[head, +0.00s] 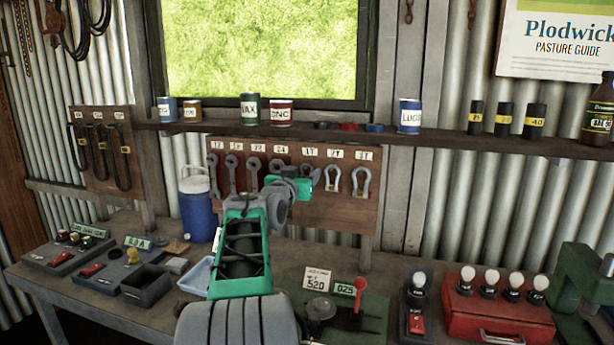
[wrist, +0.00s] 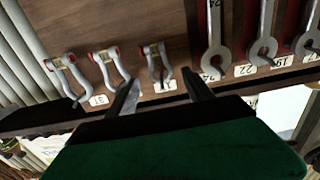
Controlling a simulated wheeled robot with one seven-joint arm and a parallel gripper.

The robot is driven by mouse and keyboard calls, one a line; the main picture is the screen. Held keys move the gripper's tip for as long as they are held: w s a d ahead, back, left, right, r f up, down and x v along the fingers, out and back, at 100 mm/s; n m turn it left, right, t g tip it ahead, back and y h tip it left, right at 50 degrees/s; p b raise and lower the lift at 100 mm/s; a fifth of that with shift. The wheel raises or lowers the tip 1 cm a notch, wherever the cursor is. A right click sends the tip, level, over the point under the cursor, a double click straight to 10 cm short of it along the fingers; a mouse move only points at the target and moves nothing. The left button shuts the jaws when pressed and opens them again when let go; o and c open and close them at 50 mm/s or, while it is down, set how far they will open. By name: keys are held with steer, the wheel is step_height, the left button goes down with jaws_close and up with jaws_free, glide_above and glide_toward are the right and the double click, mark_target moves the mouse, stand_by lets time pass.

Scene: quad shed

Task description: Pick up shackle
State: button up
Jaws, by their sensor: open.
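Several shackles hang on a brown tool board (head: 225,185) on the wall, to the right of a row of wrenches. In the head view two grey shackles (head: 334,179) (head: 361,181) show clearly; the one nearest the wrenches is hidden behind my gripper (head: 313,183). The wrist view is upside down and shows three shackles: an outer one (wrist: 64,76), a middle one (wrist: 108,68) and the one nearest the wrenches (wrist: 156,64). My gripper (wrist: 158,88) is open and empty. Its fingers point at the board, with the shackle nearest the wrenches lying between their lines, apparently not gripped.
Wrenches (head: 254,176) hang beside the shackles. A shelf (head: 330,129) with cans runs above the board. The workbench (head: 140,228) below holds a blue jug (head: 198,210), trays, a red switch box (head: 497,318) with bulbs, and a green vise (head: 585,285).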

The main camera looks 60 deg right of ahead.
mark_target(306, 166)
steer(key=d, duration=0.1)
steer(key=d+p, duration=0.1)
steer(key=d, duration=0.2)
steer(key=shift+w+d, duration=0.3)
steer(key=shift+w, duration=0.1)
steer(key=shift+a, duration=0.1)
jaws_close()
